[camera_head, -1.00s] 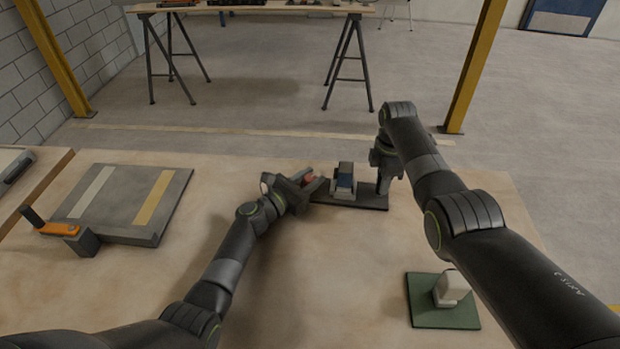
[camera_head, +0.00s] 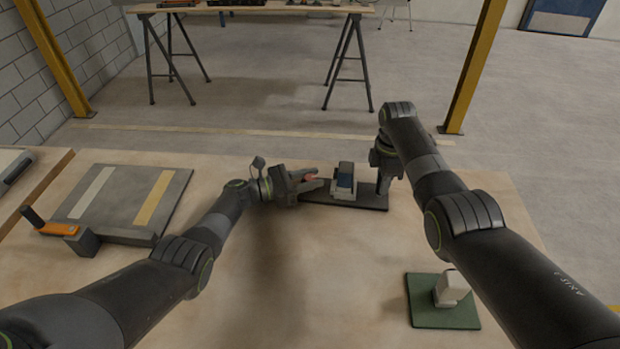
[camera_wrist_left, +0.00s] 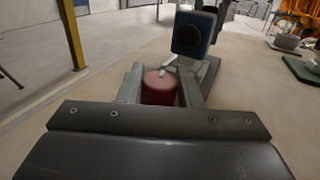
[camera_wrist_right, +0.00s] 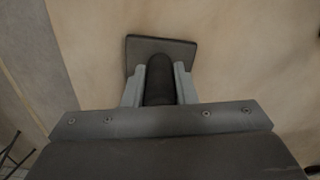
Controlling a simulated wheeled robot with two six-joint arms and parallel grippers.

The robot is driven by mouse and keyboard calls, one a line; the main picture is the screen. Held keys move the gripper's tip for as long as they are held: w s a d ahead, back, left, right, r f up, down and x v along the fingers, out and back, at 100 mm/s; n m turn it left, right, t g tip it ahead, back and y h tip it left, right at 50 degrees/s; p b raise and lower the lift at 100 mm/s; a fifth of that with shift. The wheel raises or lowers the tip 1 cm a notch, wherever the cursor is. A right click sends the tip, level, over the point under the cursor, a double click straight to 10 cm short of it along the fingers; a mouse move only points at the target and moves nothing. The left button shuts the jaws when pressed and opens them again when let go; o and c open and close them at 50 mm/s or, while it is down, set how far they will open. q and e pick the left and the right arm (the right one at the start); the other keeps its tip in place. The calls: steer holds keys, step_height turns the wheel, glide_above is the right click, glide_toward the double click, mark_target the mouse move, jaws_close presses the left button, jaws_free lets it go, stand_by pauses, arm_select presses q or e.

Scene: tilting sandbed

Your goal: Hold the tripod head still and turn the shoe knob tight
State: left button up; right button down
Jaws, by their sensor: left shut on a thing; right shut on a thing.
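The tripod head is a grey clamp block with a dark blue piece (camera_head: 344,178) on a dark base plate (camera_head: 370,203) on the bench. A red shoe knob (camera_head: 311,177) is at its left side. My left gripper (camera_head: 314,179) is shut on the red knob, which shows between the fingers in the left wrist view (camera_wrist_left: 159,88). The blue piece (camera_wrist_left: 192,36) stands just beyond. My right gripper (camera_head: 383,190) points down at the plate's right end. In the right wrist view it is shut on a black rounded handle (camera_wrist_right: 159,80) above the plate (camera_wrist_right: 163,46).
A small pale block (camera_head: 452,289) on a green mat (camera_head: 425,318) lies at right front. The bench's front middle is clear. A trestle table (camera_head: 250,9) stands behind.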

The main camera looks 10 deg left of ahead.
arm_select(q)
steer(key=shift+s, duration=0.1)
stand_by(0.5)
steer(key=o, duration=1)
steer(key=shift+c, duration=0.2)
steer(key=v, duration=1.2)
